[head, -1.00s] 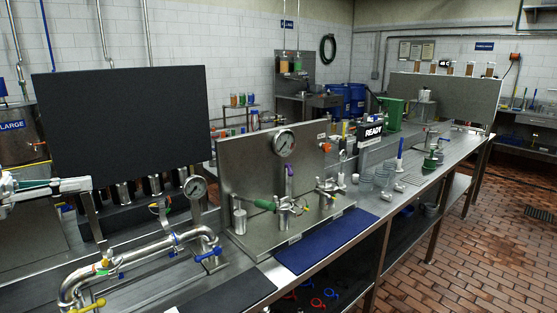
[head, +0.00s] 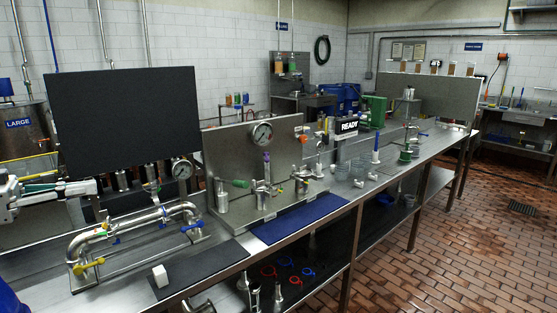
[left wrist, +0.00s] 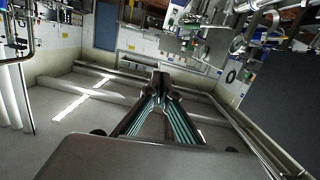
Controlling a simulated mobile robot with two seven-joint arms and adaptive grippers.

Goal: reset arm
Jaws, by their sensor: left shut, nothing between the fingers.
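My left gripper (head: 94,187) comes in from the left edge of the head view. It is shut and empty, in front of the lower left part of the black panel (head: 122,117) and above and behind the left end of the silver pipe loop (head: 140,220). No contact with the pipe or panel shows. In the left wrist view its closed fingers (left wrist: 161,82) point away from the camera with nothing between them. My right gripper does not show.
A yellow-handled valve (head: 90,265) and a blue-handled one (head: 190,228) sit on the pipe. A gauge panel (head: 230,140) and a blue mat (head: 300,217) are further right. Tiled floor (head: 440,240) is open at right.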

